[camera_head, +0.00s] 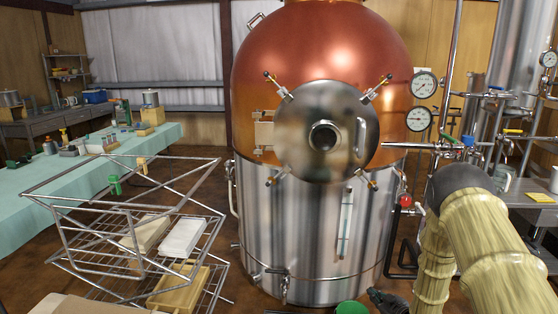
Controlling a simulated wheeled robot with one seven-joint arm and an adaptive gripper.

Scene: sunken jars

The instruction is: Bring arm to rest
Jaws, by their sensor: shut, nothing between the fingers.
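My arm (480,235), with pale yellow links and a dark rounded joint, comes in from the right side of the head view. It bends down beside the large still. A dark piece at the bottom edge looks like my gripper (376,294), seen only in part. It is shut and empty, low in front of the still, just right of a green bucket (352,307) cut off by the frame. Whether it touches the bucket cannot be told.
A copper and steel still (295,220) fills the middle. A wire rack (75,230) with pale trays stands at front left. A cloth-covered table (40,185) with small items runs along the left. Gauges, valves and a workbench (535,198) are at the right, near my arm.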

